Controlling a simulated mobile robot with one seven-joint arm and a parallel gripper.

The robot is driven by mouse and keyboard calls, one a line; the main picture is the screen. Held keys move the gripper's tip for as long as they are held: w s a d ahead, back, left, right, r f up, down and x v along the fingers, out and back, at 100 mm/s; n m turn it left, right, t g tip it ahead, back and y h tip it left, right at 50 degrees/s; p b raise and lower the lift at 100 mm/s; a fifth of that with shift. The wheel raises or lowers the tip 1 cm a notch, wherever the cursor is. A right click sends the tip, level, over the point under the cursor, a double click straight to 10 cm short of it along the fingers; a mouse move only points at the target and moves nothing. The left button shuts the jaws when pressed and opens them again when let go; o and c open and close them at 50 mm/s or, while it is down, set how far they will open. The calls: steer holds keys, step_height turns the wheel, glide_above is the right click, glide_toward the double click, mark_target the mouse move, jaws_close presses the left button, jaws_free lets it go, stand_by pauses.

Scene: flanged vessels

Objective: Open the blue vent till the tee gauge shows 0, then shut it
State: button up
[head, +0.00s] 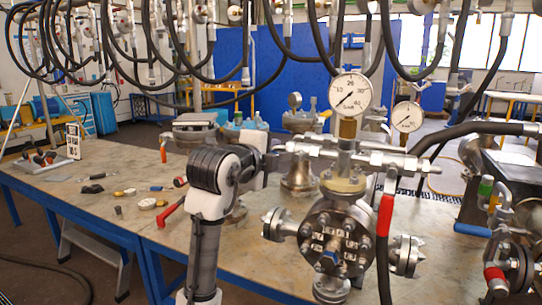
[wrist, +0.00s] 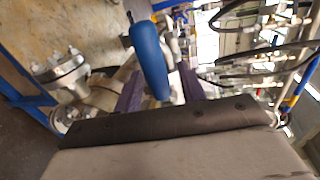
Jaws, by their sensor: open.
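The blue vent handle (wrist: 150,58) shows in the wrist view as a long rounded blue lever. My gripper (wrist: 159,86) is open, with its two purple fingers on either side of the handle; I cannot tell whether either finger touches it. In the head view my gripper (head: 270,160) is at the left end of the horizontal pipework, and the handle there is hidden or too small to make out. The tee gauge (head: 351,93) stands upright above the flanged vessel (head: 333,236). Its needle slants between lower left and upper right; the exact reading is too small to tell.
A second gauge (head: 407,116) stands behind to the right. A red-sleeved hose (head: 385,215) hangs in front of the vessel. Another blue handle (head: 473,229) is at the right. Small tools lie on the workbench (head: 100,215) at left, and black hoses hang overhead.

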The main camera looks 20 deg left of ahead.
steer(key=shift+s, duration=0.1)
steer(key=s+r+b, duration=0.2)
steer(key=s, duration=1.1)
steer(key=shift+s+a+r, duration=0.2)
steer(key=shift+r, duration=0.15)
steer(key=shift+o, duration=0.3)
stand_by(1.9)
